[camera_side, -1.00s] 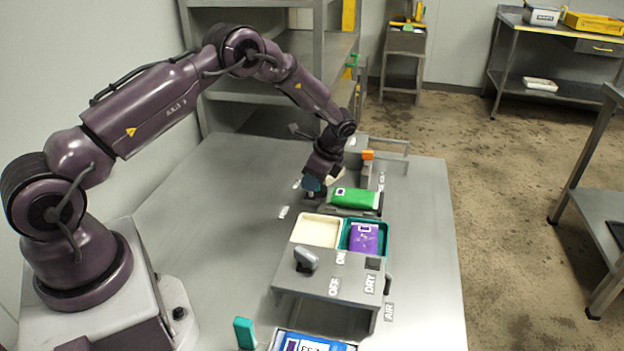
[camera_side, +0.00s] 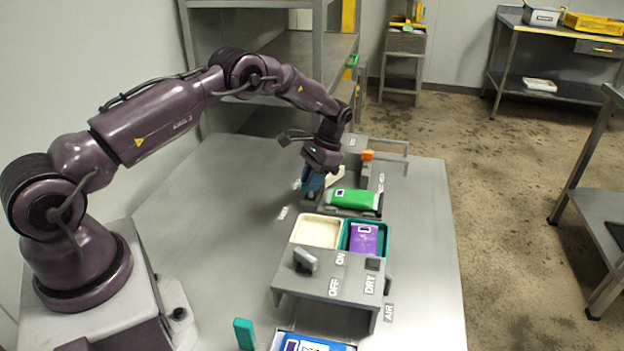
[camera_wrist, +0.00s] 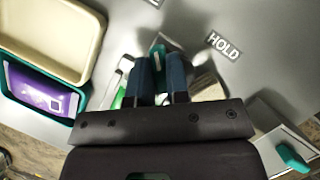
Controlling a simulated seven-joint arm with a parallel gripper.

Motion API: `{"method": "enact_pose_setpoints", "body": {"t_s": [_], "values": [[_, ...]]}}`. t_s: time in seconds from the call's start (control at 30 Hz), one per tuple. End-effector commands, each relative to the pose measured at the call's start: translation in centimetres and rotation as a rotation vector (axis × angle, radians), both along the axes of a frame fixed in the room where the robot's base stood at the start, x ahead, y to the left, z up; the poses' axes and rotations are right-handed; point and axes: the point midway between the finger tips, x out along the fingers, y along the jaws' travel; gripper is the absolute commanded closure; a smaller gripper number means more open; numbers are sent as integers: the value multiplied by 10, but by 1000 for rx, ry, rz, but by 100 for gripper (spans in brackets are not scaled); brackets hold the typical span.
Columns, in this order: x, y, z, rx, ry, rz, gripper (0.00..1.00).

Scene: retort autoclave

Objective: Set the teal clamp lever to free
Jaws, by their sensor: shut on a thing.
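My gripper (camera_side: 311,187) points down at the far end of the bench, left of the green pouch (camera_side: 353,198). In the wrist view, the blue fingers of my gripper (camera_wrist: 160,76) are closed around a narrow teal piece, the clamp lever (camera_wrist: 157,52), whose end shows between and just beyond the fingertips. In the side view the lever is hidden by the fingers. A label reading HOLD (camera_wrist: 223,45) lies to the right of the fingers in the wrist view. A FREE label cannot be read in either view.
Cream (camera_side: 318,231) and teal (camera_side: 384,240) trays stand nearer the camera, the teal one holding a purple pouch (camera_side: 364,239). In front is a grey control box (camera_side: 330,277) with a knob. Another upright teal piece (camera_side: 244,333) stands at the front. An orange block (camera_side: 367,155) is behind the green pouch.

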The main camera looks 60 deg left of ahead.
Motion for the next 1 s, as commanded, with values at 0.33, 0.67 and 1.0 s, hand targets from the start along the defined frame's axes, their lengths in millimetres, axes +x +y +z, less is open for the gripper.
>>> {"method": "enact_pose_setpoints", "body": {"t_s": [0.33,0.67,1.0], "values": [[2,-1,0,-2,-6,81,100],[2,-1,0,-2,-7,88,100],[1,0,0,-1,-4,87,58]]}}
